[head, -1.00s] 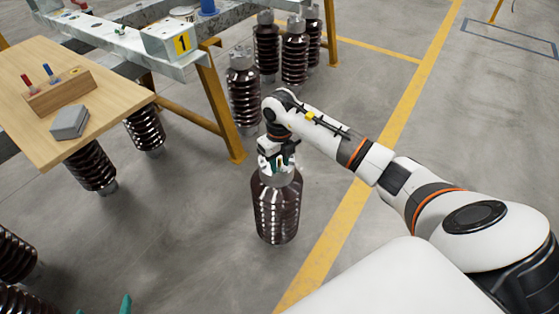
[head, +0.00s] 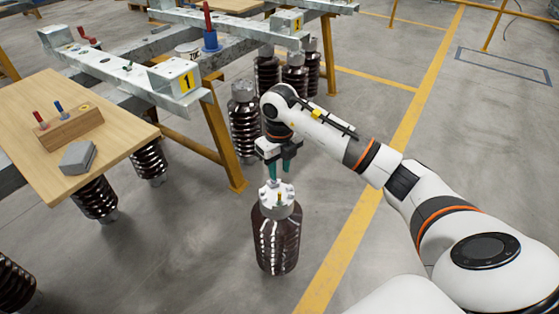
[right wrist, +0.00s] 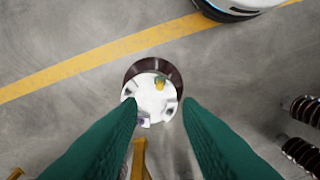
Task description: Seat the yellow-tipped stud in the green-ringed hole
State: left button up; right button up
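The yellow-tipped stud (head: 279,197) stands upright on the pale metal cap (head: 266,208) of a brown ribbed insulator (head: 277,243) on the floor. In the right wrist view its yellow tip (right wrist: 160,82) shows near one edge of the white cap (right wrist: 151,101). I cannot make out a green ring around its base. My right gripper (head: 280,181), with teal fingers pointing down, is just above the cap. In the right wrist view its fingers (right wrist: 160,112) are apart with nothing between them. My left gripper is not in view.
A wooden table (head: 110,140) at left holds a wooden block (head: 72,129) with a red and a blue stud, and a grey box (head: 77,157). A metal frame (head: 150,95) with yellow legs stands behind. Several insulators stand near it. The floor right of the insulator is clear.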

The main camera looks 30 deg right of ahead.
jog(key=s+a+r+n+t+y, duration=0.1)
jog(key=a+y, duration=0.4)
jog(key=a, duration=0.6)
jog(key=s+a+r+t+y, duration=0.1)
jog(key=a+t+y, duration=0.1)
jog(key=a+y, duration=0.6)
jog(key=a+r+m+t+y, duration=0.3)
jog(key=a+r+m+t, duration=0.3)
jog(key=r+m+t, duration=0.4)
jog(key=d+f+m+t+h, duration=0.1)
jog(key=d+m+t+h, duration=0.6)
jog(key=d+m+h, duration=0.6)
jog(key=s+d+f+m+g+h, duration=0.2)
jog(key=s+f+m+g+h, duration=0.2)
jog(key=f+m, duration=0.45)
jog(key=s+a+f+m+g, duration=0.1)
jog(key=s+f+m+g, duration=0.1)
jog(key=s+f+g, duration=0.4)
jog(key=s+f+m+g+y, duration=0.1)
jog(key=s+f+g, duration=0.5)
jog(key=s, duration=0.9)
jog(key=shift+a+f+m, duration=0.4)
jog(key=shift+f+m, duration=0.05)
jog(key=shift+m, duration=0.3)
jog(key=shift+w, duration=0.15)
